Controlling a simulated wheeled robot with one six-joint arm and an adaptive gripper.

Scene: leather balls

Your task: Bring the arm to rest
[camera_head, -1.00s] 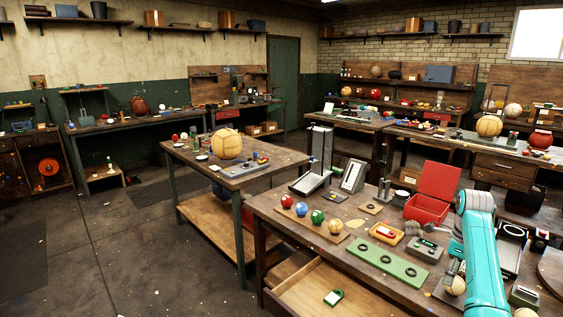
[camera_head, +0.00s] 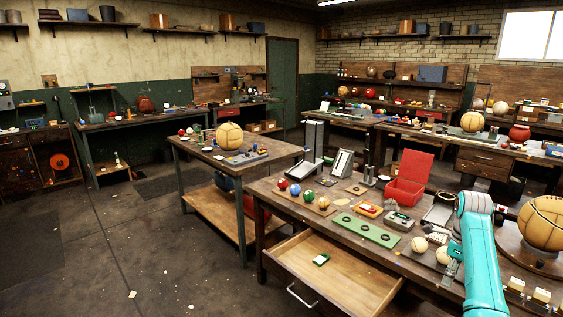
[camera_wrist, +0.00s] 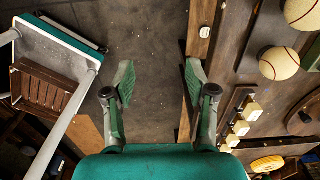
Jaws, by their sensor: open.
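My teal arm (camera_head: 480,255) stands at the right of the head view, over the right part of the front workbench (camera_head: 345,232). The arm hides part of the bench behind it. In the wrist view my gripper (camera_wrist: 159,78) is open, its two fingers wide apart. Nothing is between the fingers; dark floor shows beyond them. Two cream balls with dark seams, one in the corner (camera_wrist: 303,12) and one below it (camera_wrist: 279,63), lie to the right of the gripper, apart from it. Whether the gripper itself shows in the head view is unclear.
A large tan ball (camera_head: 543,222) sits right of my arm. An open red box (camera_head: 405,190) stands on the bench.

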